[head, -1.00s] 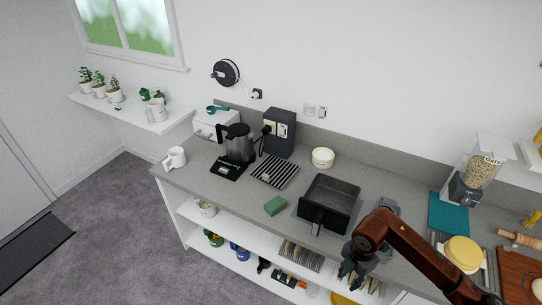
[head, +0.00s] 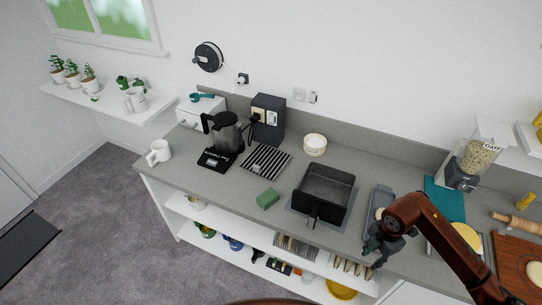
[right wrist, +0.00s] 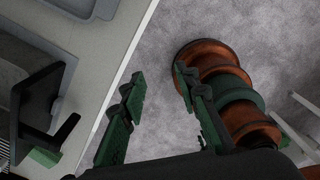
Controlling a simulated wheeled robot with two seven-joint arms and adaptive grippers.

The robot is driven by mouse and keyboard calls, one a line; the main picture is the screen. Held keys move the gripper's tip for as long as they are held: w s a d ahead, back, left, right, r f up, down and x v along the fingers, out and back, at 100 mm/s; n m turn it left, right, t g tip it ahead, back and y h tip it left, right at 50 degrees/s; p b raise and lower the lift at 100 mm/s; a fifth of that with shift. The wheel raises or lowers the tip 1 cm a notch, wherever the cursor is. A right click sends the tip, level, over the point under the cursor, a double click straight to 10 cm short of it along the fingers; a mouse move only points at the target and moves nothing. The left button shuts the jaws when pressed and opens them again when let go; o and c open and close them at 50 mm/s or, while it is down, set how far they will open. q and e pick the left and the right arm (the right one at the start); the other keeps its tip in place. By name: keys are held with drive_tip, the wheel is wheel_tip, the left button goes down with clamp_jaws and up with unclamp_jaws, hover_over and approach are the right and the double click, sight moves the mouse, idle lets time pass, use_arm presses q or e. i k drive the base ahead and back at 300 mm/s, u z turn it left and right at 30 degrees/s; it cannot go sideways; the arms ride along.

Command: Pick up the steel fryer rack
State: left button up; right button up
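A flat rack of light bars over a dark gap (head: 265,161), probably the steel fryer rack, lies on the grey counter in front of the tall dark appliance. A black fryer drawer (head: 342,186) with a front handle stands right of it; its handle also shows in the right wrist view (right wrist: 40,97). My right gripper (head: 377,252) is near the counter's front edge, right of the drawer and well apart from the rack. In the right wrist view, its fingers (right wrist: 160,82) are spread and empty, above the carpet beyond the counter edge. My left gripper cannot be made out.
A green sponge (head: 268,199) lies between rack and drawer. A scale (head: 215,160) with a kettle (head: 226,132) stands left of the rack, the dark appliance (head: 268,117) behind it, and a white bowl (head: 315,144) to the right. A grey tray (head: 380,197) lies right of the drawer.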

sight(268, 161)
drive_tip(key=i, duration=0.85)
drive_tip(key=u, duration=1.4)
drive_tip(key=i, duration=0.5)
drive_tip(key=z, duration=0.05)
